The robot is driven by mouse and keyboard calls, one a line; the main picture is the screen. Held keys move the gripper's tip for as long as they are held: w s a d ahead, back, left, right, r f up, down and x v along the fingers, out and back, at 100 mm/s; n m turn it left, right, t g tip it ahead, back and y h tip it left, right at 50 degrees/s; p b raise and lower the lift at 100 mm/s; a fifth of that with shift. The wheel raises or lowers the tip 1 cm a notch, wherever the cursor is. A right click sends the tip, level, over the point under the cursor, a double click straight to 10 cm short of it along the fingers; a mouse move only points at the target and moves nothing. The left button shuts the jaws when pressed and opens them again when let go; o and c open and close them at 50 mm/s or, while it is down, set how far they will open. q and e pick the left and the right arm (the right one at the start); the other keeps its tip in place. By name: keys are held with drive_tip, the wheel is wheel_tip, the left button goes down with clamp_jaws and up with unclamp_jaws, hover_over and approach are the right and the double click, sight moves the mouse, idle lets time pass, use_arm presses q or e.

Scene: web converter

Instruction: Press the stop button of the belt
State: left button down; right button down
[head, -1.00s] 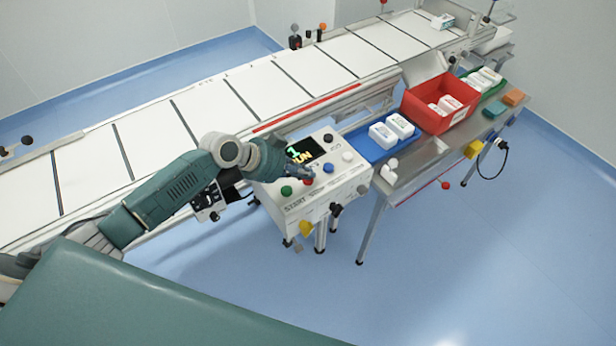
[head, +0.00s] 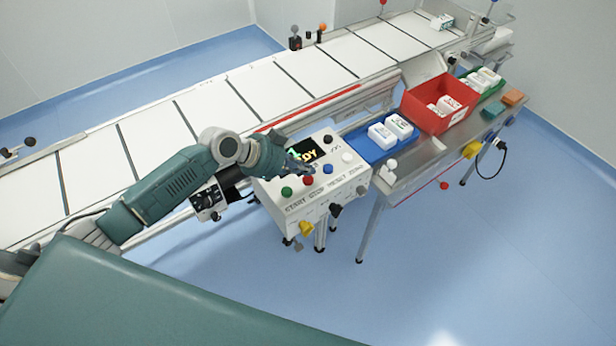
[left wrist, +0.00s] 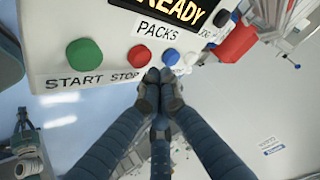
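The control box (head: 318,195) stands in front of the belt (head: 300,72). Its red button (head: 308,180), above the STOP label, is clear of my fingers in the head view. The red button also shows in the left wrist view (left wrist: 139,54), beside my fingertips. My left gripper (head: 307,169) is just above the panel, behind the red button. In the left wrist view its fingertips (left wrist: 160,77) are together with nothing between them, below the red and blue buttons. The display (left wrist: 175,8) reads READY. My right gripper is not in view.
The green START button (head: 286,191) is left of the red one, the blue button (head: 328,169) right of it. A side table with a blue tray (head: 366,149) and a red bin (head: 437,120) stands to the right. Blue floor is open in front.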

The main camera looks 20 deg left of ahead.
sight(306, 179)
use_arm(q)
wheel_tip(306, 179, up, 5)
drive_tip(key=p, duration=0.3)
drive_tip(key=shift+f, duration=0.1)
idle(0.7)
